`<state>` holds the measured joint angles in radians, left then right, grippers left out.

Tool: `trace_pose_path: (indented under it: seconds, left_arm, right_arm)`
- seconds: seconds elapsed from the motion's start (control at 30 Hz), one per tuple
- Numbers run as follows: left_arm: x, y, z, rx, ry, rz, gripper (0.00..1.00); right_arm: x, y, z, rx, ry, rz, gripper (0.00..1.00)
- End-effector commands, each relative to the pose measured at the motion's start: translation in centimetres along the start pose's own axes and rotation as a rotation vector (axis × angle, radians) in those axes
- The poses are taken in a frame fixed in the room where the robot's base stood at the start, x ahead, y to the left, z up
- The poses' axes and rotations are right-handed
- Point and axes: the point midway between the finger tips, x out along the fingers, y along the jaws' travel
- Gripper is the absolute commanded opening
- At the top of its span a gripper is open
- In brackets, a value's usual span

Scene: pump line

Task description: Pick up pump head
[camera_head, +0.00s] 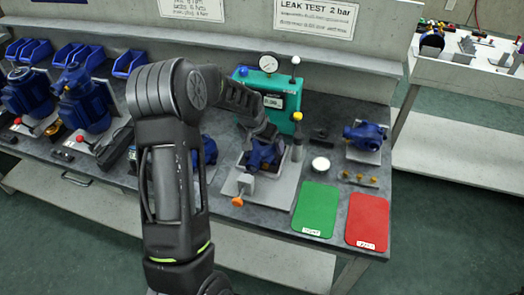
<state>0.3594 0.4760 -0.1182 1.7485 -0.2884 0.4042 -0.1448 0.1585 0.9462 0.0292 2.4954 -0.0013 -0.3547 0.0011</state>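A blue pump head (264,154) sits in a light grey fixture (262,188) near the front of the bench, with an orange knob (238,201) at the fixture's front. My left arm rises in front of the bench and bends over to the right. My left gripper (262,138) points down right at the top of this pump head. Its fingers are small and dark, and I cannot tell whether they are open or touching it. Another blue pump (364,134) stands on a pale plate at the right. My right gripper is not in view.
A green leak tester (270,92) with a gauge stands behind the fixture. A green mat (316,208) and a red mat (367,218) lie empty at the front right. Blue motors (84,100) and blue bins (129,62) fill the left. Part of another blue object (209,150) shows behind my arm.

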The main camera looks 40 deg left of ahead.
Motion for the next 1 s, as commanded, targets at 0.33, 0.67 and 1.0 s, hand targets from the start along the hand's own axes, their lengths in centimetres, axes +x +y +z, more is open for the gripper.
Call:
trace_pose_path:
  seconds: [0.33, 0.67, 1.0]
  left_arm:
    - [-0.01, 0.0, 0.0, 0.0, 0.0, 0.0, 0.7]
    - [-0.02, 0.0, -0.01, 0.0, 0.0, 0.0, 0.43]
    - [-0.12, -0.02, -0.17, 0.0, 0.004, -0.001, 0.31]
  right_arm:
    - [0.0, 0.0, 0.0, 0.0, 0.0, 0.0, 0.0]
    - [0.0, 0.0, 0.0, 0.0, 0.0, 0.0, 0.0]
    - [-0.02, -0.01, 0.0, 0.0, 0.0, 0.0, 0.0]
